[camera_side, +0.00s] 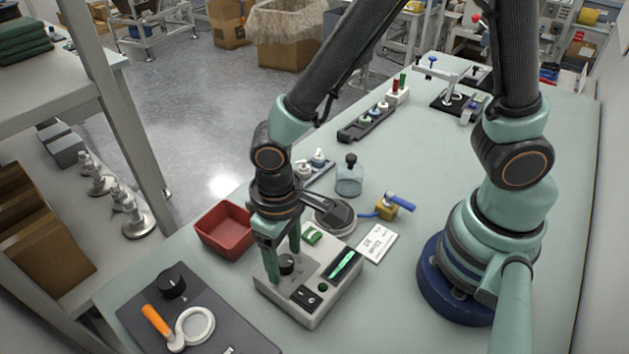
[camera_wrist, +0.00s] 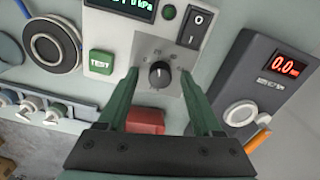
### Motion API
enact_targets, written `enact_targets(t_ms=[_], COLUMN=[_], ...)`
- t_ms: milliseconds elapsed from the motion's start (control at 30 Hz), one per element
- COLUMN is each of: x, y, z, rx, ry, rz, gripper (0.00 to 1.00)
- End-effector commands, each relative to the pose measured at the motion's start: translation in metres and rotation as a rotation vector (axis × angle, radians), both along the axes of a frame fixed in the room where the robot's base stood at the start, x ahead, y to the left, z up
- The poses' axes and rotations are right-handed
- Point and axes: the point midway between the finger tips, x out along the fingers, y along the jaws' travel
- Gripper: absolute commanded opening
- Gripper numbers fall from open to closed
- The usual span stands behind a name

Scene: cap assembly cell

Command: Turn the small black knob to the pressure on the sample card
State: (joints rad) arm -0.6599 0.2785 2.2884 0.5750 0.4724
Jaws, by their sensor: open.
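The small black knob (camera_wrist: 159,74) sits on a pale panel of the grey control box (camera_side: 318,305). Its white mark points roughly upward in the wrist view. My gripper (camera_wrist: 159,80) is open, with one green finger on each side of the knob and gaps visible; it also shows over the box in the side view (camera_side: 284,252). The box's green display (camera_wrist: 125,8) is cut off by the frame, with only "kPa" and part of a number showing. The white sample card (camera_side: 377,243) lies right of the box; its printing is too small to read surely.
A green TEST button (camera_wrist: 102,62) and a black rocker switch (camera_wrist: 195,27) flank the knob. A red bin (camera_side: 224,229) stands behind left.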

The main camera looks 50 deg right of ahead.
Motion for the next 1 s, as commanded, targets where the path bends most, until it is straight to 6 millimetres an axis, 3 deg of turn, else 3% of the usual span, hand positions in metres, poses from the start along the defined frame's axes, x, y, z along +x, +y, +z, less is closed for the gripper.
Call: enact_targets(t_ms=[167, 700, 1000], x=[0.001, 0.001, 0.000], y=[0.001, 0.001, 0.000], z=[0.016, 0.109, 0.120], rx=[0.004, 0.003, 0.000], ry=[-0.005, -0.005, 0.000], rz=[0.000, 0.000, 0.000], gripper=[0.67, 0.67, 0.67])
